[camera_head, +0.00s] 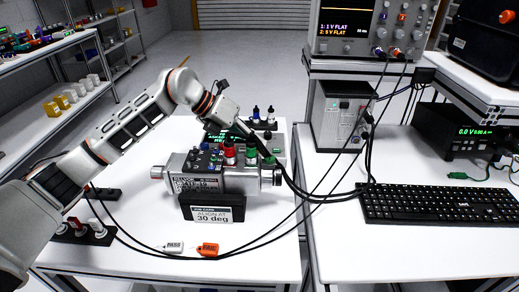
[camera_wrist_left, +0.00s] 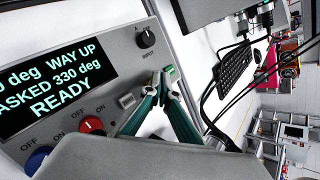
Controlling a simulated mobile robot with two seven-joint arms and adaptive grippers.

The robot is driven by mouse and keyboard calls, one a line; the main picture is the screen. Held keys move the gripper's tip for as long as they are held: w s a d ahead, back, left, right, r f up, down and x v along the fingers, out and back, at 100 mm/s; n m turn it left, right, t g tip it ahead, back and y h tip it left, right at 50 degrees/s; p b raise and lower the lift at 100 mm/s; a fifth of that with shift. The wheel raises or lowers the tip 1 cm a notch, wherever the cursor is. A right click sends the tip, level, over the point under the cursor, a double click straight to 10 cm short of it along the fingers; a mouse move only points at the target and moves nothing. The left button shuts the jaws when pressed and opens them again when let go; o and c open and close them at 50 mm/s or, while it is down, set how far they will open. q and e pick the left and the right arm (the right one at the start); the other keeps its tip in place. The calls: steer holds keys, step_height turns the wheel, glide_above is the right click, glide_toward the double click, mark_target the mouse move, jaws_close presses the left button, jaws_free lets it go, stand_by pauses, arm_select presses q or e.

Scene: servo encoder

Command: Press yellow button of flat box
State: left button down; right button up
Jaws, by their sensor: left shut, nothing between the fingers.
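The flat box is a grey panel (camera_wrist_left: 62,120) in the left wrist view, with a dark display (camera_wrist_left: 50,65) reading "WAY UP", "ASKED 330 deg" and "READY". In the head view its green-lit display (camera_head: 217,138) shows partly behind the bench device. My left gripper (camera_wrist_left: 165,88) is shut and empty, its teal fingertips at the panel's edge close to a small green button (camera_wrist_left: 170,72). In the head view it (camera_head: 264,150) reaches down behind the device. No yellow button can be made out; the wrist housing covers part of the panel. My right gripper is not in view.
The panel also carries a black knob (camera_wrist_left: 146,38), a red knob (camera_wrist_left: 91,125) and a blue knob (camera_wrist_left: 37,160). Black cables (camera_head: 300,195) run right, towards a keyboard (camera_head: 440,203).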

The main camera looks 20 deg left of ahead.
arm_select(q)
steer(key=shift+f, duration=0.35)
stand_by(0.4)
steer(key=shift+r+p, duration=0.55)
steer(key=shift+r, duration=0.35)
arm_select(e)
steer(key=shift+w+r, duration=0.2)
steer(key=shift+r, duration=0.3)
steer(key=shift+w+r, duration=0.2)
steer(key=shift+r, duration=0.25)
arm_select(q)
steer(key=shift+r+p, duration=0.5)
steer(key=shift+r, duration=0.35)
steer(key=shift+r+p, duration=1.15)
steer(key=shift+r, duration=0.6)
steer(key=shift+f, duration=0.1)
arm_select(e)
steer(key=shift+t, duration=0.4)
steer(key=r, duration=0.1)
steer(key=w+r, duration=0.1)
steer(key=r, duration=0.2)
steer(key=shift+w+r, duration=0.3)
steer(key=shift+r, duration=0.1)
